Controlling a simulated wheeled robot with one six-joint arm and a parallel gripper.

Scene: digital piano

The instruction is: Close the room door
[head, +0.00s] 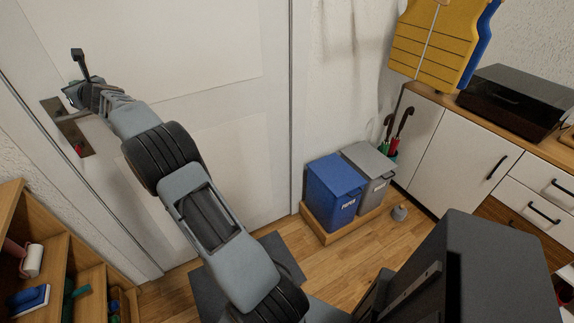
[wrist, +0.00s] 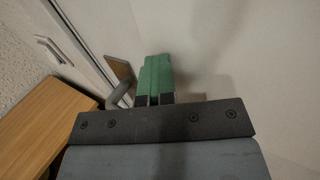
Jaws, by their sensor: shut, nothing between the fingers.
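The white room door (head: 215,140) fills the left and middle of the head view. It looks flush or nearly flush with its frame; I cannot tell whether it is latched. Its handle (head: 72,117) sits on a dark brownish plate (head: 64,128) near the door's left edge. My gripper (head: 74,94) is at the handle's height, close in front of the door. In the wrist view, my gripper's green fingers (wrist: 154,78) are shut together and empty. The curved handle (wrist: 119,97) is just left of them; I cannot tell whether they touch. The door surface (wrist: 240,60) is at the right.
A wooden shelf (head: 62,245) with small items stands at lower left, near the door's handle side. A blue bin (head: 334,190) and a grey bin (head: 372,170) stand on a wooden base right of the door. White cabinets (head: 455,150) line the right wall.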

